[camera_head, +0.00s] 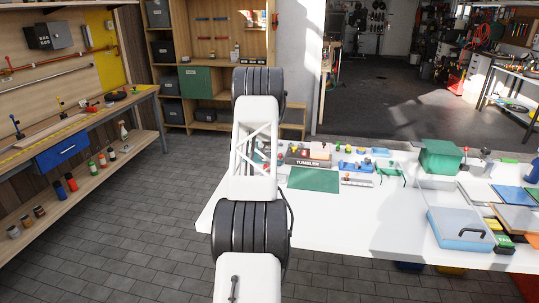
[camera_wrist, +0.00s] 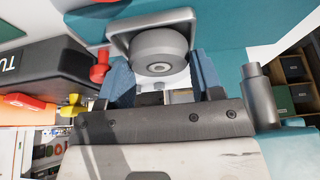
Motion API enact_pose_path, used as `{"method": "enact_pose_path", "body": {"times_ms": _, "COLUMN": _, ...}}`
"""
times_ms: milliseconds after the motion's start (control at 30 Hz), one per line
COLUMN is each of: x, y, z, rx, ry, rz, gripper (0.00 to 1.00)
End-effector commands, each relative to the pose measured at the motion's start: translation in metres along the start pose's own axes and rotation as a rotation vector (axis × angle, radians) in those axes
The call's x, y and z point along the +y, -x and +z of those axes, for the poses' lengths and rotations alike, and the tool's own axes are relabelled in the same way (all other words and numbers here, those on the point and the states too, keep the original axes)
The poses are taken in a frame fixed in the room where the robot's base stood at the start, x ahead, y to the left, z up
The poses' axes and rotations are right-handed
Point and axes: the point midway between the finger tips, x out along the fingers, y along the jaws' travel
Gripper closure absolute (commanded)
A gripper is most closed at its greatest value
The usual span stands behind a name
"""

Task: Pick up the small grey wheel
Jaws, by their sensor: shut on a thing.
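The small grey wheel (camera_wrist: 160,48) sits at the top middle of the wrist view, with a grey metal bracket around its upper side. My gripper (camera_wrist: 160,70) has its blue fingers on either side of the wheel and is shut on it. The fingers hide part of the wheel's sides. Whether the wheel is clear of the surface below, I cannot tell. In the head view my own arm covers the gripper, and I cannot make out the wheel there.
The dark box marked TUMBLER (camera_head: 307,161) stands on the white table (camera_head: 350,228) beside a green mat (camera_head: 314,179). In the wrist view, a red knob (camera_wrist: 99,68) and a yellow knob (camera_wrist: 72,105) are left of the fingers; a grey cylinder (camera_wrist: 261,98) is at right.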

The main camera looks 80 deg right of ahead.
Motion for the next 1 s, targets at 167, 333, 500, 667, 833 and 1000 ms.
{"method": "enact_pose_path", "body": {"times_ms": 167, "x": 0.0, "y": 0.009, "z": -0.004, "rx": 0.002, "ry": 0.0, "rz": 0.0, "gripper": 0.69}}
{"method": "enact_pose_path", "body": {"times_ms": 333, "x": 0.0, "y": 0.021, "z": -0.009, "rx": 0.002, "ry": 0.0, "rz": -0.001, "gripper": 0.69}}
{"method": "enact_pose_path", "body": {"times_ms": 500, "x": 0.001, "y": 0.034, "z": -0.009, "rx": 0.0, "ry": 0.0, "rz": 0.0, "gripper": 0.69}}
{"method": "enact_pose_path", "body": {"times_ms": 667, "x": 0.004, "y": 0.042, "z": 0.005, "rx": 0.0, "ry": 0.0, "rz": 0.0, "gripper": 0.69}}
{"method": "enact_pose_path", "body": {"times_ms": 833, "x": 0.007, "y": 0.051, "z": 0.024, "rx": 0.0, "ry": 0.0, "rz": 0.0, "gripper": 0.69}}
{"method": "enact_pose_path", "body": {"times_ms": 1000, "x": 0.011, "y": 0.062, "z": 0.043, "rx": 0.0, "ry": 0.0, "rz": 0.0, "gripper": 0.69}}
